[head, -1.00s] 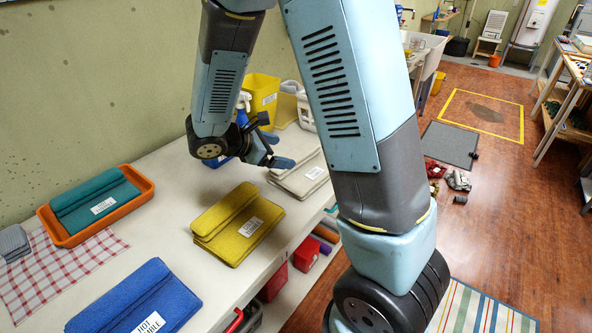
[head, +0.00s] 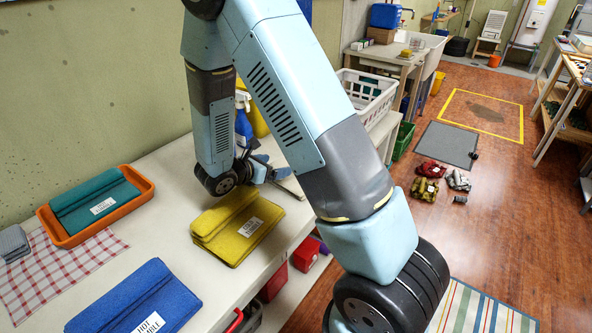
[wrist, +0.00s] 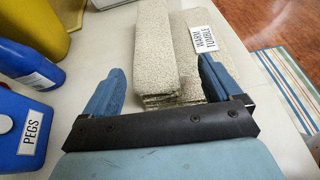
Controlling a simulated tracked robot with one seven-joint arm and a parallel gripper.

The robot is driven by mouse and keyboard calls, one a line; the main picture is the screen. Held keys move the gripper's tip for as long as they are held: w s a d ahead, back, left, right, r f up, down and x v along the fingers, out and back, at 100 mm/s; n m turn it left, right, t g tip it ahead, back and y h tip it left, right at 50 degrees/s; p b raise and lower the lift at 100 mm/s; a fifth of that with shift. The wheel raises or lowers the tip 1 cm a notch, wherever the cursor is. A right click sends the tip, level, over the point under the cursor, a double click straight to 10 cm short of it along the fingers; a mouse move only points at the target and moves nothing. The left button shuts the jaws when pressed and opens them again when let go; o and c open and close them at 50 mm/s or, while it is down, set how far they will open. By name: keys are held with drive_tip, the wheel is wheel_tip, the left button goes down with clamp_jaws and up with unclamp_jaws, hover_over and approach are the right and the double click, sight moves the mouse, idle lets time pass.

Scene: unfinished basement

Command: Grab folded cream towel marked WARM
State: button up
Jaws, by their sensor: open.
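The folded cream towel (wrist: 153,50) lies on the white counter in the wrist view, speckled, with a thick folded roll on its left. Its white label (wrist: 204,38) reads WARM TUMBLE. My gripper (wrist: 160,66) is open, its blue fingers pointing at the towel's near end. The left finger is beside the towel's left side; the right finger overlaps its right part in the picture. I cannot tell whether they touch it. In the head view my gripper (head: 271,172) is over the counter behind the yellow towel, and my arm hides most of the cream towel.
A yellow towel (head: 237,224), a blue towel (head: 135,303) and a teal towel in an orange tray (head: 150,187) lie along the counter. A blue PEGS container (wrist: 25,128) and a blue bottle (wrist: 28,66) stand close left of my gripper. The counter's edge is to the right.

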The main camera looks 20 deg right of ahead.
sight(283, 162)
drive_tip(key=shift+w+x, duration=0.2)
drive_tip(key=shift+x, duration=1.4)
drive_tip(key=shift+w+x, duration=0.15)
drive_tip(key=shift+x, duration=1.5)
drive_tip(key=shift+a+r, duration=0.15)
drive_tip(key=c, duration=1.2)
